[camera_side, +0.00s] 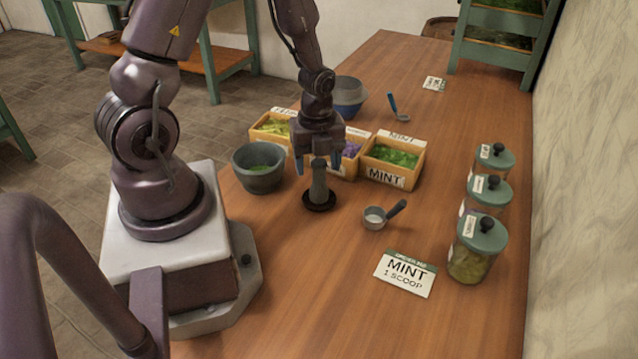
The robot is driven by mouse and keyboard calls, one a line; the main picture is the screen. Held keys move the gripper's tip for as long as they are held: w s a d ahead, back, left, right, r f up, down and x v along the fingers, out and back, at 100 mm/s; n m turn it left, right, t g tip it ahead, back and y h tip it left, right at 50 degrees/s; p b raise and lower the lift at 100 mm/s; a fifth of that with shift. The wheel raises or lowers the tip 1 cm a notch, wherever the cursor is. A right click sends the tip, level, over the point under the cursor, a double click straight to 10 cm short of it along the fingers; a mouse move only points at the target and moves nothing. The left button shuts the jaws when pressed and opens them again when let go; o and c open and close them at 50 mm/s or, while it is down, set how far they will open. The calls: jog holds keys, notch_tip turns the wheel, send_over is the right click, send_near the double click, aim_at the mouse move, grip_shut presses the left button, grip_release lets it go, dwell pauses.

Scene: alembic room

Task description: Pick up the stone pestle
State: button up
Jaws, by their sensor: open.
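The grey stone pestle (318,186) stands upright on a small dark round base (319,205) on the wooden table. My gripper (318,166) points straight down over it, with the blue-tipped fingers open on either side of the pestle's top. I cannot tell whether the fingers touch it.
Wooden boxes of herbs, one labelled mint (393,159), stand just behind my gripper. A small scoop (376,217) lies to the right, with a mint card (405,272) in front. Lidded jars (478,249) line the right edge. A blue-grey bowl (349,100) stands behind.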

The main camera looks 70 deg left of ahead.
aim_at(319, 175)
jog(key=shift+w+f, duration=0.2)
jog(key=shift+f, duration=1.75)
jog(key=shift+c, duration=0.4)
grip_shut()
